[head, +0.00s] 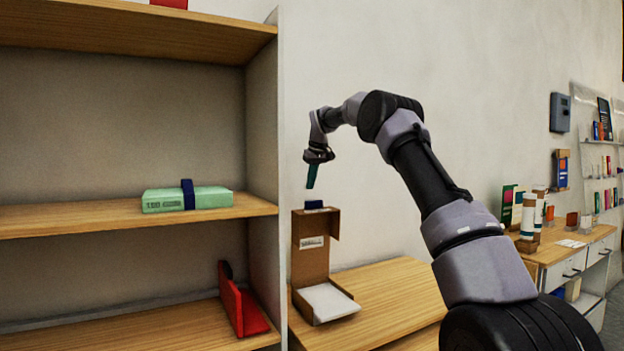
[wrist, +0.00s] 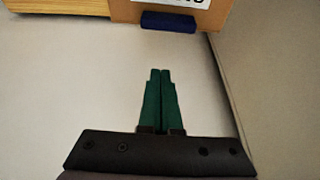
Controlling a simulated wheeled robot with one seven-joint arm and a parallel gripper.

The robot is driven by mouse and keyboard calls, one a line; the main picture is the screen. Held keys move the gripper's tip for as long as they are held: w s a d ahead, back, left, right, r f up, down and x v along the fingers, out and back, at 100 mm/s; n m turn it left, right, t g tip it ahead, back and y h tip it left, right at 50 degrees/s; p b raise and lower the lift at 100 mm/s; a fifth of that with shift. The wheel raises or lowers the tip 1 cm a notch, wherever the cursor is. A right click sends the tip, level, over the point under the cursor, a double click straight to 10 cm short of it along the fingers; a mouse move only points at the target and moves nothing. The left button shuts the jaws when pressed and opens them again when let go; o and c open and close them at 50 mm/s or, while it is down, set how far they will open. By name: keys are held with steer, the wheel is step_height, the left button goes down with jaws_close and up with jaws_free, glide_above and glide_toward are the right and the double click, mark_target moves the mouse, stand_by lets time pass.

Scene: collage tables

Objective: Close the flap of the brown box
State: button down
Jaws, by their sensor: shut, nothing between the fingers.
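The brown box (head: 312,258) stands open on a wooden table in the head view, with its flap (head: 311,240) raised upright and a white label on it. White content or lining (head: 328,301) shows in its low base. A dark blue piece (head: 314,204) sits at the flap's top edge; it also shows in the wrist view (wrist: 168,22) at the top. My gripper (head: 311,183) has green fingers pointing down, just above the flap's top and apart from it. In the wrist view my gripper (wrist: 160,72) has its fingers together, with nothing between them.
A wooden shelf unit (head: 263,150) stands close on the left, its side panel near the box. It holds a green box (head: 187,199) and a red item (head: 240,305). The table (head: 395,290) is clear right of the box. A white wall is behind.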

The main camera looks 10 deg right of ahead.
steer(key=d+x, duration=0.1)
steer(key=x, duration=0.5)
steer(key=shift+s+d+r, duration=0.1)
steer(key=shift+s, duration=0.9)
steer(key=shift+s+d+r, duration=0.1)
steer(key=shift+s, duration=0.9)
steer(key=shift+s, duration=0.1)
